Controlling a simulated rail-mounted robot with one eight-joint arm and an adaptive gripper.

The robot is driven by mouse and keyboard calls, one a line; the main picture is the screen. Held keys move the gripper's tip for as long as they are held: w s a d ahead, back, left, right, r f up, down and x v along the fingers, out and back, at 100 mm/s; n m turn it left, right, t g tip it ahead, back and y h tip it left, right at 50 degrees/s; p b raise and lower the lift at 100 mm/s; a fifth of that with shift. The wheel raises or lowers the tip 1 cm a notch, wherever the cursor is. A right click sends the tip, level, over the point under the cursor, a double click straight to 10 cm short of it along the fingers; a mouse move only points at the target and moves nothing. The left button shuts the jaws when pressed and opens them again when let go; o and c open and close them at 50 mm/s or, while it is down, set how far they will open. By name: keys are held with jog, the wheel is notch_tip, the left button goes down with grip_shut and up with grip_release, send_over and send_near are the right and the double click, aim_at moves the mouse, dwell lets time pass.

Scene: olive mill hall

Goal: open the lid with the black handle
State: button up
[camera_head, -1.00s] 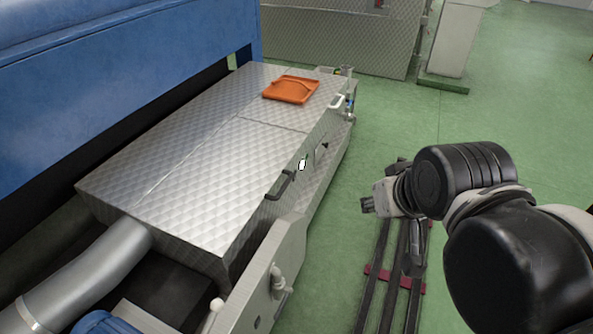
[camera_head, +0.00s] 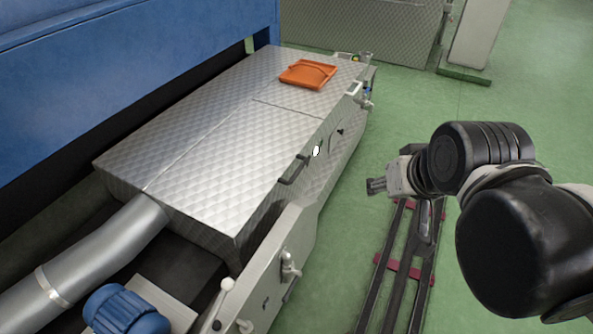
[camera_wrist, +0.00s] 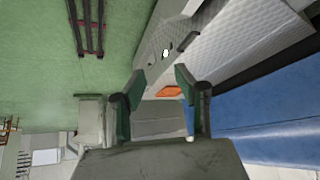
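The lid (camera_head: 215,150) is a quilted silver metal cover on a long machine, lying flat and closed. Its black handle (camera_head: 293,169) is on the front edge facing the aisle. A second, pale handle (camera_head: 354,89) is on the farther cover section. My gripper (camera_head: 376,186) is to the right of the black handle, apart from it, over the green floor. In the wrist view my gripper (camera_wrist: 157,85) shows two fingers spread apart with nothing between them. The lid also shows at the upper right of the wrist view (camera_wrist: 245,35).
An orange tray (camera_head: 308,75) lies on the far cover section. A blue machine body (camera_head: 130,70) rises behind the lid. A silver pipe (camera_head: 90,262) and a blue motor (camera_head: 125,310) are at the near left. Floor rails (camera_head: 400,267) run beside the machine.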

jog(key=w+a+f+m+y+b, duration=0.2)
jog(key=w+f+y+b, duration=0.3)
jog(key=w, duration=0.8)
jog(key=w+a+f+m+y+b, duration=0.25)
jog(key=w+f, duration=0.55)
jog(key=w, duration=0.5)
jog(key=w+d+f+y+b, duration=0.2)
jog(key=w+f+b, duration=0.1)
jog(key=w+f, duration=0.65)
jog(key=m+t+y+b, duration=0.1)
jog(key=m+y+b, duration=0.15)
jog(key=b, duration=0.45)
send_near(298, 169)
jog(key=shift+n+y, duration=0.4)
jog(key=x, duration=0.3)
jog(key=f+x, duration=0.1)
jog(key=x, duration=0.6)
jog(key=shift+d+f, duration=0.1)
jog(key=shift+f, duration=0.2)
grip_shut()
